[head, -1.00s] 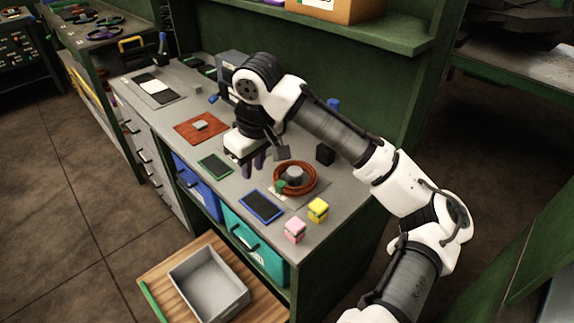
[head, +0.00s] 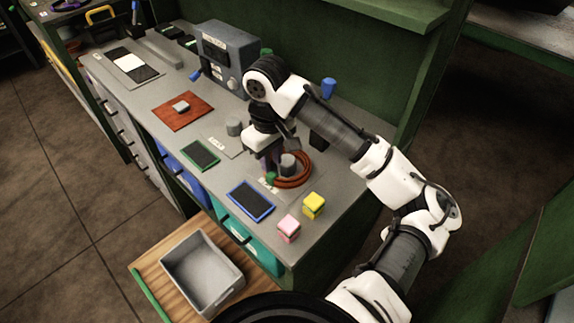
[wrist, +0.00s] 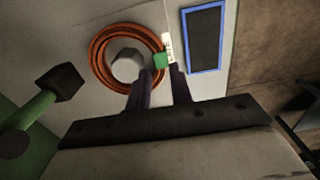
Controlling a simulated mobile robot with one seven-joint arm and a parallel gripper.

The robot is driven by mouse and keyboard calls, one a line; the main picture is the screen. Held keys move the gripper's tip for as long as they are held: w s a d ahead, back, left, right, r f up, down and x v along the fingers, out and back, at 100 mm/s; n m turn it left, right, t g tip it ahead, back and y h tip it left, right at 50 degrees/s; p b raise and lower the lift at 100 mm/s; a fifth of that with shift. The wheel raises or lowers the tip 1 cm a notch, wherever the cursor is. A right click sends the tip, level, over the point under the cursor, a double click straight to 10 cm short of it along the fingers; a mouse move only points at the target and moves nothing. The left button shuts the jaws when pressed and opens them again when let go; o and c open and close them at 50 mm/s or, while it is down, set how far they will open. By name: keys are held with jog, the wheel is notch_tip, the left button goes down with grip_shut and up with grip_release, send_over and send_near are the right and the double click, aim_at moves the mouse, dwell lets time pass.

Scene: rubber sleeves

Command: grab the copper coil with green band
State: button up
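The copper coil (head: 305,179) lies on the grey bench around a short grey post (head: 288,164). Its green band (head: 270,178) is on the side facing the front edge. In the wrist view the coil (wrist: 98,58) circles the post (wrist: 127,66), with the green band (wrist: 160,61) at its right side. My gripper (head: 266,168) points down at the banded side of the coil and partly hides it. In the wrist view my gripper (wrist: 158,76) is open, its two dark fingers apart, with the band just beyond and between the tips. I cannot tell whether they touch it.
A blue-framed dark pad (head: 250,200) lies in front of the coil. Pink (head: 288,229) and yellow (head: 313,206) blocks stand to its right. A grey device (head: 222,60) stands behind. An open drawer holds a grey bin (head: 200,272). A dark block-ended handle (wrist: 58,82) shows in the wrist view.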

aim_at(272, 175)
jog(key=shift+f+p, duration=0.35)
jog(key=shift+f, duration=2.45)
grip_shut()
